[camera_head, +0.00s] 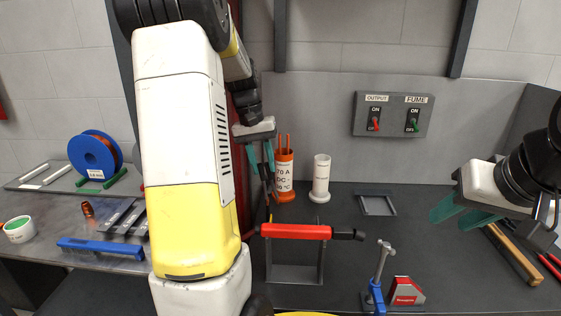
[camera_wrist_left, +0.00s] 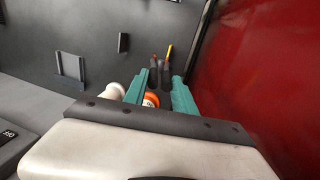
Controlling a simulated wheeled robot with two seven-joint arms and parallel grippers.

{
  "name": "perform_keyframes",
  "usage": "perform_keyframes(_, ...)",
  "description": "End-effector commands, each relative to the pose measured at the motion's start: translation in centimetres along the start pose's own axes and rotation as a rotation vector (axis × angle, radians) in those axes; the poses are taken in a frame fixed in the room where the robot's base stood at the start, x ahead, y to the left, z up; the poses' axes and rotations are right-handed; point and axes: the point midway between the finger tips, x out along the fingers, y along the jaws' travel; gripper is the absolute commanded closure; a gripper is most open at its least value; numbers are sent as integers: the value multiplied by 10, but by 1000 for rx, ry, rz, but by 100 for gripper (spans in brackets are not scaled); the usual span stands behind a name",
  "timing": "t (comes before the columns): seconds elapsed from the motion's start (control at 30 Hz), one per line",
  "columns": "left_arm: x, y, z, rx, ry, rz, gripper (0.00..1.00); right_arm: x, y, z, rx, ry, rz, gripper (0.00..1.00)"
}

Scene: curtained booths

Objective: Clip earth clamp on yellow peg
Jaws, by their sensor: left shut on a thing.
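My left gripper (camera_head: 261,172) points down beside an orange cup, its teal fingers shut on a dark clamp (camera_head: 265,184). In the left wrist view the clamp's dark jaws (camera_wrist_left: 160,76) reach out between the fingers. A thin yellow peg (camera_wrist_left: 169,53) stands just beyond the jaws; I cannot tell whether they touch. In the head view a small yellow tip shows below the clamp, partly hidden. My right gripper (camera_head: 450,221) is at the far right, its teal fingers apart and empty.
The orange cup (camera_head: 285,180) holding rods and a white cup (camera_head: 320,180) stand close to the left gripper. A red-handled torch (camera_head: 295,231) lies on a stand in front. A switch panel (camera_head: 394,115) is on the back wall. Dark bench surface is clear around the grey frame (camera_head: 377,205).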

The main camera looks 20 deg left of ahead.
Motion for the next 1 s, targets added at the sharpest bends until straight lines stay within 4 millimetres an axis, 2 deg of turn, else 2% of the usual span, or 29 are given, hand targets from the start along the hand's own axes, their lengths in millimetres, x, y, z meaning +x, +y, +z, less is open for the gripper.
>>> perform_keyframes(1.0,50,-10,0,0,0,0,100,0,0,0,0,0,0,64)
